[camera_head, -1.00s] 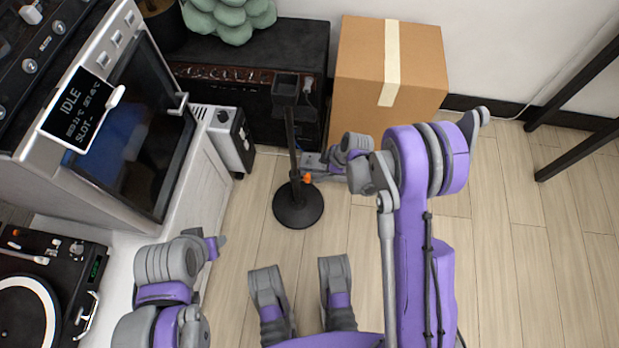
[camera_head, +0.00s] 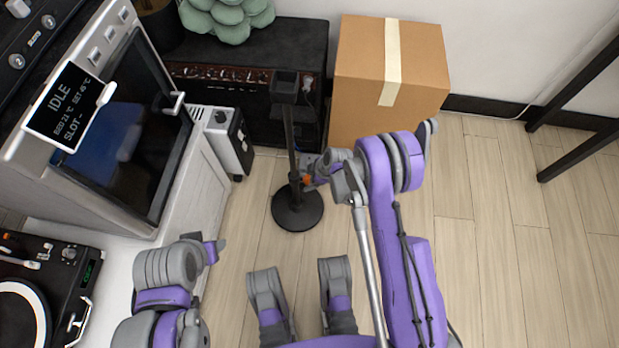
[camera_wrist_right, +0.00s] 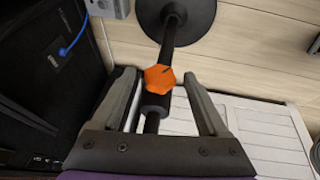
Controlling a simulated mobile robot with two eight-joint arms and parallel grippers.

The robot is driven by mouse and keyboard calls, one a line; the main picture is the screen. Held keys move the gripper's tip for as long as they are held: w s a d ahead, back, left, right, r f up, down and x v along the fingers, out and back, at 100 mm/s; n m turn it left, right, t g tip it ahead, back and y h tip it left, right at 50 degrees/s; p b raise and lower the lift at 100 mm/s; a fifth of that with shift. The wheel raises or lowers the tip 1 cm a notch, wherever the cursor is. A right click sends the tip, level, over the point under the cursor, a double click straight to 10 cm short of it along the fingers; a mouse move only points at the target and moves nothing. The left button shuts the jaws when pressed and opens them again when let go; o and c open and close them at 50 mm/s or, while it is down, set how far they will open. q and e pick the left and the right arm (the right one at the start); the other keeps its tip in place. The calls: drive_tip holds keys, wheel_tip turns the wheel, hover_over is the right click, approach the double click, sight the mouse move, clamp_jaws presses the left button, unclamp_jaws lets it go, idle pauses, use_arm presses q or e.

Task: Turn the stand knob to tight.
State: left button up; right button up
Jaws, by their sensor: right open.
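The stand (camera_head: 291,148) is a black upright pole on a round black base (camera_head: 297,209), with a dark box-shaped top. Its orange faceted knob (camera_wrist_right: 160,78) sits on the pole, with a dark line on its face; it shows small in the head view (camera_head: 306,180). My right gripper (camera_wrist_right: 158,76) is open, with one finger on each side of the knob and pole. Gaps show between the fingers and the knob. In the head view my right gripper (camera_head: 313,178) is partly hidden by its own wrist. My left arm's elbow shows at lower left; its gripper is out of view.
A black amplifier (camera_head: 260,115) and a cardboard box (camera_head: 360,115) stand behind the stand. A white cabinet with a dark-doored machine (camera_head: 130,130) and a turntable (camera_head: 45,290) are at left. A black table leg (camera_head: 575,155) is at right. Floor between is clear.

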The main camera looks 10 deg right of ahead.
drive_tip(key=shift+c, duration=0.2)
clamp_jaws()
drive_tip(key=g, duration=0.2)
drive_tip(key=shift+w+d+g+y, duration=0.1)
drive_tip(key=shift+w+g+y, duration=0.2)
drive_tip(key=shift+w+d+m+g+y, duration=0.15)
drive_tip(key=shift+m+g+y, duration=0.5)
drive_tip(key=shift+g, duration=1.35)
drive_tip(key=shift+o, duration=0.2)
unclamp_jaws()
